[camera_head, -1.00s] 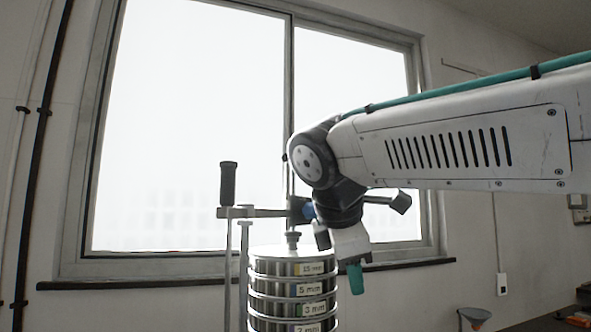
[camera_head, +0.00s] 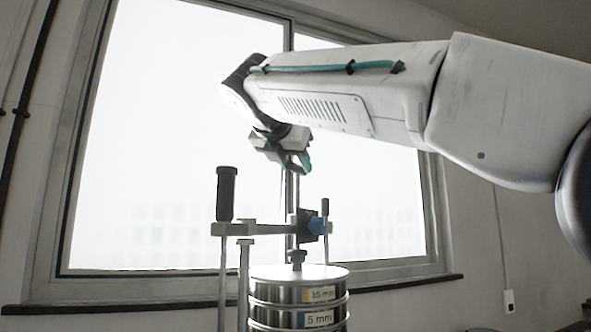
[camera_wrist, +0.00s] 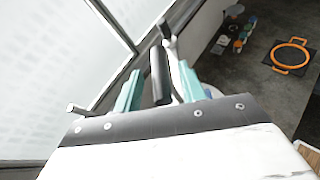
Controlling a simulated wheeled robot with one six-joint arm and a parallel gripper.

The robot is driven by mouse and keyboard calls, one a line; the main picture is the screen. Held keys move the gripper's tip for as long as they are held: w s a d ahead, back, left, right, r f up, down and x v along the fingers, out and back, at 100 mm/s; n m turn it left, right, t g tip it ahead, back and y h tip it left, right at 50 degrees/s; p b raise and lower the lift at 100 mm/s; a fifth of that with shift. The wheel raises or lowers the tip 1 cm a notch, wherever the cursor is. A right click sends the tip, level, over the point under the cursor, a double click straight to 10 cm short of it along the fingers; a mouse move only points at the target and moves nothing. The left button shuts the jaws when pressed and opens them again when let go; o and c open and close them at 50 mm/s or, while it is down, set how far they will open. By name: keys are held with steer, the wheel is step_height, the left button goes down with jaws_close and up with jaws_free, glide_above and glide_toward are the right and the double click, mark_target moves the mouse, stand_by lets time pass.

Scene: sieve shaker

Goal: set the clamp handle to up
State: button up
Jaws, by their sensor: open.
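The sieve stack (camera_head: 300,290) stands below a metal clamp bar (camera_head: 262,229). A dark and blue clamp block (camera_head: 312,226) sits at the bar's right end. A thick black grip (camera_head: 226,192) stands upright at the bar's left end. My gripper (camera_head: 292,163) is open above the clamp block, apart from the handle. In the wrist view my gripper (camera_wrist: 160,68) shows two teal fingers, with a black cylinder (camera_wrist: 160,75) in line between them; its depth is unclear.
A large window (camera_head: 160,150) fills the back, with its sill (camera_head: 400,286) behind the stack. In the wrist view an orange ring (camera_wrist: 290,54) and small coloured items (camera_wrist: 238,35) lie far below. The air left of my arm is clear.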

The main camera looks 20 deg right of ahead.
steer(key=shift+x, duration=1.3)
steer(key=shift+a, duration=0.1)
jaws_close()
steer(key=shift+r, duration=1.8)
jaws_free()
steer(key=shift+s, duration=0.1)
